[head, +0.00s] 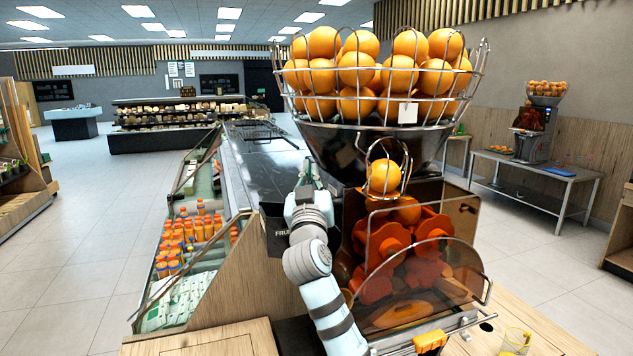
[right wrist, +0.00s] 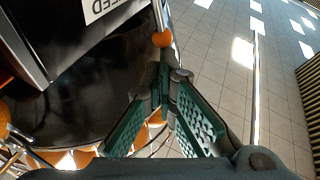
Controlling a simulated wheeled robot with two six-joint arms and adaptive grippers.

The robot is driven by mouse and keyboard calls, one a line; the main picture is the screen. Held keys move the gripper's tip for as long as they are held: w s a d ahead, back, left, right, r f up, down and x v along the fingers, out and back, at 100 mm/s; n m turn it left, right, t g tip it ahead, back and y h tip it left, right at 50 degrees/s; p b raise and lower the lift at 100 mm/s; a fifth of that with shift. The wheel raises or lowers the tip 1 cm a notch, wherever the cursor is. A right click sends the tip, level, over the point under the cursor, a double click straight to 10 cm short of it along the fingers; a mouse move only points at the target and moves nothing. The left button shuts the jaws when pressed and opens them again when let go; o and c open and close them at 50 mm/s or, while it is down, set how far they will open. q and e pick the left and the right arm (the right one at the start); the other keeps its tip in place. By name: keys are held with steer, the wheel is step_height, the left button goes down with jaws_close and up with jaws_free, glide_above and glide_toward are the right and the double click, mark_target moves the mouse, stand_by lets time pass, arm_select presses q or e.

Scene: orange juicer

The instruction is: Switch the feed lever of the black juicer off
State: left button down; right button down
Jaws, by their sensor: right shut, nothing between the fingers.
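The black juicer (head: 330,150) stands in the middle of the head view, with a wire basket of oranges on top. In the right wrist view its black body (right wrist: 85,85) carries a white label (right wrist: 100,8) with the letters "EED" readable. A thin metal rod with an orange ball (right wrist: 162,39), seemingly the feed lever, shows just beyond my right fingertips. My right gripper (right wrist: 168,78) is shut and empty, its green fingertips together, apart from the ball in the picture. In the head view my right gripper (head: 312,172) is beside the juicer's left side; the lever is hidden there. My left gripper is not in view.
The wire basket (head: 385,95) overhangs the juicer above my right arm. A display case with orange bottles (head: 190,235) stands to the left. A clear cover (head: 430,285) and a glass (head: 515,342) are at the juicer's front. Another juicer (head: 535,130) stands far right.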

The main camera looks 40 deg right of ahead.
steer(key=shift+w+f, duration=0.1)
steer(key=shift+w, duration=0.05)
steer(key=s+a, duration=0.8)
steer(key=s, duration=0.2)
steer(key=shift+a+r, duration=0.3)
steer(key=shift+a, duration=0.05)
steer(key=shift+w+f, duration=0.1)
steer(key=shift+w, duration=0.05)
